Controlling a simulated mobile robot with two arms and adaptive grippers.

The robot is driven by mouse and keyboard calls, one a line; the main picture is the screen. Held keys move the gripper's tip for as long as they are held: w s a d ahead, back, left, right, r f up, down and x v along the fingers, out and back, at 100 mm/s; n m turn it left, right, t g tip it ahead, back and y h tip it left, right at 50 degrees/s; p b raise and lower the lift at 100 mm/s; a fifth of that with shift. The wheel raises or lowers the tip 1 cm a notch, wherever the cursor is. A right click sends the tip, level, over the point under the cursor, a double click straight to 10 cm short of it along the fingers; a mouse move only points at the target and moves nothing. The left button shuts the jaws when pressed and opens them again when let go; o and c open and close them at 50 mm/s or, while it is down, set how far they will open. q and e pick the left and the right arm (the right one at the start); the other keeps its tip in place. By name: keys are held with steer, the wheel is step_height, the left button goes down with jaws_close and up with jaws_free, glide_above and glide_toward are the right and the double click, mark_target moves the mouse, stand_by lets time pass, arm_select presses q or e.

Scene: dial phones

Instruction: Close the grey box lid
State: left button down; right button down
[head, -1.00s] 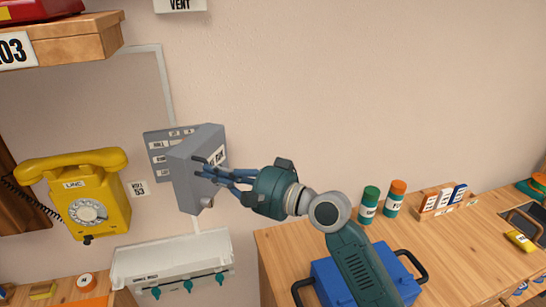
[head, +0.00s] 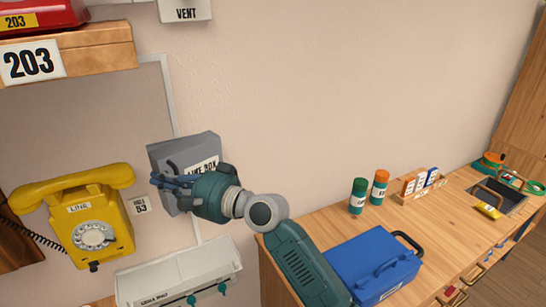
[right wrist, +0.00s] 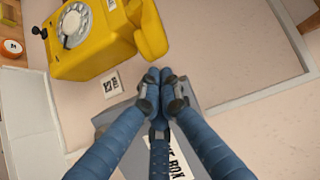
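The grey box (head: 183,145) is on the wall to the right of the yellow phone. Its lid (head: 207,161), with a "LINE BOX" label, now covers the front; the gripper hides its lower part, so I cannot tell whether it is fully flush. My right gripper (head: 156,181) is in front of the lid, its fingers pointing left across it. In the right wrist view the fingertips (right wrist: 161,76) are together with nothing between them, and the lid (right wrist: 192,147) lies behind the fingers. My left gripper is not in view.
A yellow dial phone (head: 95,222) hangs close to the left of the fingers. A white tray-like shelf (head: 180,273) is below the box. A wooden counter (head: 335,222) at the right holds a blue case (head: 370,262) and two small bottles.

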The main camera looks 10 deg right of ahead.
steer(key=shift+w+a, duration=0.2)
steer(key=shift+w, duration=0.15)
stand_by(0.3)
stand_by(0.9)
stand_by(0.4)
